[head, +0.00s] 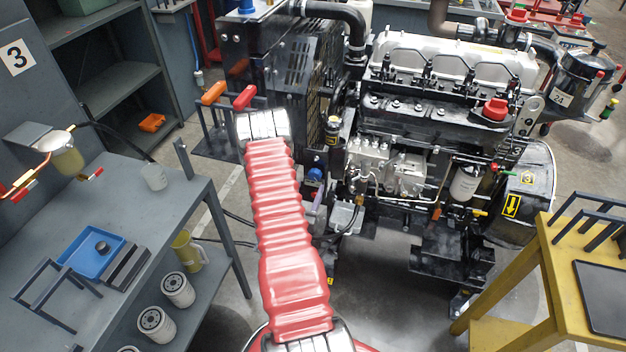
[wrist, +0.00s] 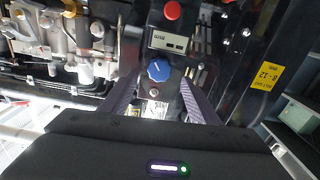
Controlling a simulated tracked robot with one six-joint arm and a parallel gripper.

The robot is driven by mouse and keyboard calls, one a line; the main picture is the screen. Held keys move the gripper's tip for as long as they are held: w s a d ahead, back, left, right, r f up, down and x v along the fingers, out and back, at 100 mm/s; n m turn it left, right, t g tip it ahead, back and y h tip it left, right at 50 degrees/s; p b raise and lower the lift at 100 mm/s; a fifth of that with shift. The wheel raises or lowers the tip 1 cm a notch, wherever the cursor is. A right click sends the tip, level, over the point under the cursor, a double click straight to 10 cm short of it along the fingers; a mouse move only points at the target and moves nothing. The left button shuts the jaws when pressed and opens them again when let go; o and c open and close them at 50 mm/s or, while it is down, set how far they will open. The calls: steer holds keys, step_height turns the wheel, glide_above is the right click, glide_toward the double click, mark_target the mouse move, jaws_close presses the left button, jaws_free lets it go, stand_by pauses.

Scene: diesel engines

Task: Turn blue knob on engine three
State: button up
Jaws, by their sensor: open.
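In the wrist view a round blue knob (wrist: 158,70) sits on a dark panel, below a pale label plate and a red button (wrist: 173,10). My gripper (wrist: 158,88) is open, with one dark finger on each side of the knob. The fingers look apart from the knob; how far in depth they reach I cannot tell. In the head view a small blue knob (head: 315,175) shows on the near side of the engine (head: 440,110), just right of my red arm.
A grey bench (head: 190,205) with a blue tray (head: 92,257) and several filters stands at left. A yellow table (head: 560,270) stands at lower right. Hoses and pipes crowd the engine's near side.

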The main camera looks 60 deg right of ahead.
mark_target(314, 177)
steer(key=shift+w+d, duration=0.2)
steer(key=shift+d, duration=1.1)
steer(key=shift+w+d, duration=0.2)
steer(key=shift+d, duration=1.1)
